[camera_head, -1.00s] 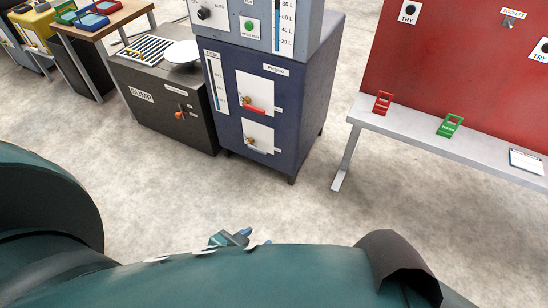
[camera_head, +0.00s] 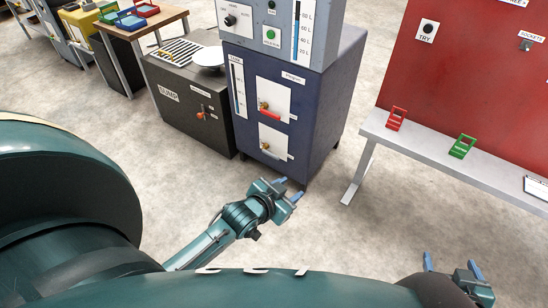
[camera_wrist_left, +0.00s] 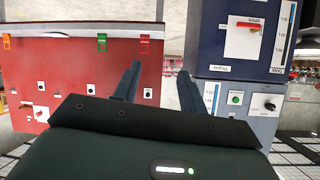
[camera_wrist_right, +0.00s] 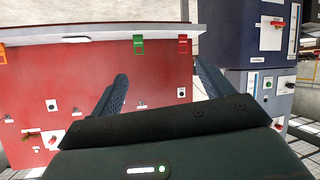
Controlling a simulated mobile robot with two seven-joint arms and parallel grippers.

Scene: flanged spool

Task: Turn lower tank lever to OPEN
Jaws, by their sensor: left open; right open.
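The blue tank cabinet (camera_head: 310,130) stands in the middle of the head view. Its upper white panel has a brass valve with a red lever (camera_head: 270,116). Its lower white panel (camera_head: 281,141) has a small valve with a pale lever (camera_head: 268,150), too small to read its setting. The upside-down left wrist view shows a panel with a red lever (camera_wrist_left: 246,27) and an OPEN label. My left gripper (camera_head: 288,190) is open and empty, in front of and below the cabinet, apart from it. My right gripper (camera_head: 451,264) is open and empty at the lower right.
A dark sump unit (camera_head: 184,105) stands left of the cabinet. A grey bench (camera_head: 425,142) with red and green holders runs along the red board (camera_head: 450,70) on the right. The concrete floor (camera_head: 330,235) before the cabinet is clear.

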